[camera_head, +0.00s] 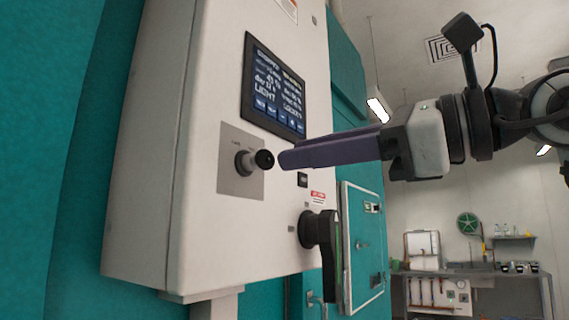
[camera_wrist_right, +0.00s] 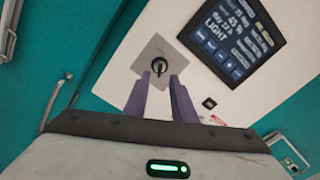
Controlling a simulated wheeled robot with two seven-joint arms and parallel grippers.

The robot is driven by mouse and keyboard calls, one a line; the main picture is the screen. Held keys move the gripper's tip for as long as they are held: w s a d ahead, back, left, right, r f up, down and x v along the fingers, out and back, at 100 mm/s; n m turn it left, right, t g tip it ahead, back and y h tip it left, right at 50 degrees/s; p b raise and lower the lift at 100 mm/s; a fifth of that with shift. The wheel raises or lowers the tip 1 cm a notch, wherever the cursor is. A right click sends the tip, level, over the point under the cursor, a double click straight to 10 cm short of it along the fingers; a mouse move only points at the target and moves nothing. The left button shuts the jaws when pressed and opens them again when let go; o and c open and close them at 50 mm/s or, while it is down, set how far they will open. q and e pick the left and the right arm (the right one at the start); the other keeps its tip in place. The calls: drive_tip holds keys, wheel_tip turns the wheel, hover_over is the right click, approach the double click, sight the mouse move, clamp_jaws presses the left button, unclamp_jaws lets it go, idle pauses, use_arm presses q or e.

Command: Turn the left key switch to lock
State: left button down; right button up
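The key switch (camera_head: 255,161) sticks out from a grey square plate (camera_head: 233,182) on the white control cabinet. It has a light collar and a black round end. My right gripper (camera_head: 284,157) points at it from the right, with its purple fingertips just short of the black end. In the right wrist view, the key switch (camera_wrist_right: 158,66) lies ahead of and between the two fingertips (camera_wrist_right: 158,82). The fingers are spread, with nothing held between them. I cannot read the small marks on the plate. My left gripper is not in view.
A dark display screen (camera_head: 274,86) sits above the switch on the same cabinet face. A large black handle (camera_head: 321,242) projects below right, under my right gripper. A small black socket (camera_head: 302,180) is nearby. A teal chamber door (camera_head: 362,250) and a bench (camera_head: 470,271) stand farther back.

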drive_tip(key=v, duration=0.5)
drive_tip(key=shift+s+d+b, duration=0.2)
drive_tip(key=shift+s+b, duration=0.05)
drive_tip(key=shift+b, duration=0.1)
